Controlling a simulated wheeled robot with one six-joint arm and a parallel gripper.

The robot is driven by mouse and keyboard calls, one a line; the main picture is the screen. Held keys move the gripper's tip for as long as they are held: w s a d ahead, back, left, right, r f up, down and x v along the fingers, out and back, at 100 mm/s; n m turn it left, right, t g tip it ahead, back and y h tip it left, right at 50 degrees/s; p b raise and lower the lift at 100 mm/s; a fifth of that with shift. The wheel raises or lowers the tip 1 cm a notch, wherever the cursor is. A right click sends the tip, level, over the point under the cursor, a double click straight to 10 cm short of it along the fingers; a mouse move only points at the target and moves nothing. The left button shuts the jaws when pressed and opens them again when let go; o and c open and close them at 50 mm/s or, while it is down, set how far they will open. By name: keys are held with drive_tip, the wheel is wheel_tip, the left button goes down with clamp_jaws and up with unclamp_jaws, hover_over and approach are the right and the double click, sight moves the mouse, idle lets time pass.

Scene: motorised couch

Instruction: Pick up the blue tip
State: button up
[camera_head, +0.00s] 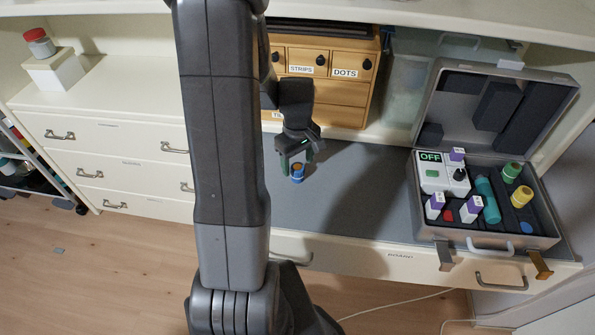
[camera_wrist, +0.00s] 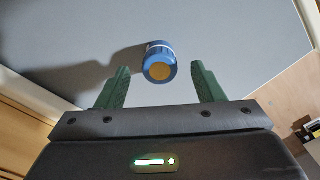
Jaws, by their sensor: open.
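The blue tip (camera_head: 298,171) is a small blue cylinder with an orange end, on the grey mat (camera_head: 350,185) of the desk in the head view. In the wrist view the blue tip (camera_wrist: 160,63) lies ahead of and between the two green fingers, with a pale ring and its orange face toward the camera. My gripper (camera_head: 297,158) is open and empty just above or beside it. In the wrist view my gripper (camera_wrist: 161,85) shows a gap on both sides of the tip. Part of the desk is hidden behind my arm.
An open grey case (camera_head: 549,236) with white boxes, coloured cylinders and a device reading OFF stands at the right. A wooden drawer unit (camera_head: 330,88) labelled STRIPS and DOTS stands behind my gripper. The mat between the tip and the case is clear.

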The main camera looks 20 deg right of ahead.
drive_tip(key=shift+f, duration=1.45)
drive_tip(key=c, duration=1.1)
drive_tip(key=shift+o, duration=0.2)
